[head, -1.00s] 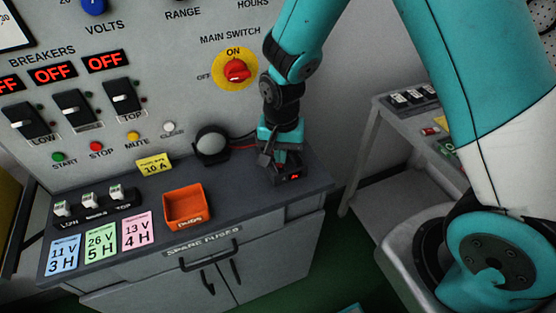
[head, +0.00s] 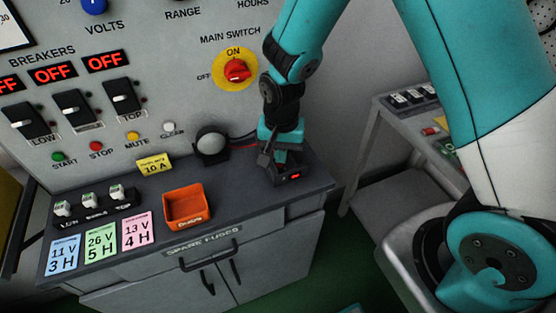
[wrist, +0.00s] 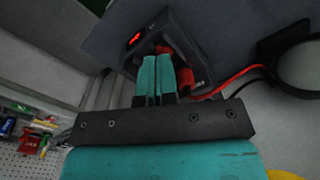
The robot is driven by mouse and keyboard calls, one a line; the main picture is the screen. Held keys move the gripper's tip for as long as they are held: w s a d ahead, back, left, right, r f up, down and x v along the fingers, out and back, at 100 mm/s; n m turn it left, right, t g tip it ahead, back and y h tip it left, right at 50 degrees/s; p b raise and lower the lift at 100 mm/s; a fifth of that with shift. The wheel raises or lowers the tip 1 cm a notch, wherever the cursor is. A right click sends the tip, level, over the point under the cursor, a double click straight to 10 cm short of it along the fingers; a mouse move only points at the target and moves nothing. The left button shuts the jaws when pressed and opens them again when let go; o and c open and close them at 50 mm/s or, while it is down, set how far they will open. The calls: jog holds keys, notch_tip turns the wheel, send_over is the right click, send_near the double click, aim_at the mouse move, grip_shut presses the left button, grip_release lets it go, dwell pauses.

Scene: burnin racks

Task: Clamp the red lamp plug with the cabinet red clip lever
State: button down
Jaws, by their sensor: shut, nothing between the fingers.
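The dark clip block (head: 291,179) with a lit red display stands at the right end of the cabinet top. In the wrist view, the block (wrist: 185,32) has a red part (wrist: 164,48) just beyond my fingertips, which looks like the clip lever. A red piece (wrist: 186,78) beside my fingers looks like the lamp plug, at the end of the red cord (wrist: 235,79). My gripper (wrist: 158,60) is shut and empty, its teal fingers together against or close to the red parts. Exact contact and the plug's seating are hidden. In the head view, my arm partly covers the block.
The round lamp (head: 212,142) stands left of the block, by the panel wall. An orange bin (head: 187,208), a yellow label (head: 154,163) and a small holder (head: 95,207) are farther left. A side bench (head: 400,125) stands to the right, across a gap.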

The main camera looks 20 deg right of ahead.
jog(key=shift+f+b, duration=0.95)
jog(key=shift+f, duration=0.4)
dwell(0.5)
jog(key=shift+r+p, duration=2.15)
jog(key=shift+r, duration=0.4)
jog(key=shift+r, duration=0.15)
jog(key=s+a+r+n+y, duration=0.2)
jog(key=s+r+n, duration=0.4)
jog(key=s+r, duration=0.4)
jog(key=s+a+r+n+y, duration=0.2)
jog(key=s+r+n, duration=0.5)
jog(key=r, duration=0.5)
jog(key=s, duration=0.2)
jog(key=shift+s+a, duration=0.2)
jog(key=shift+s, duration=0.15)
jog(key=shift+d, duration=0.1)
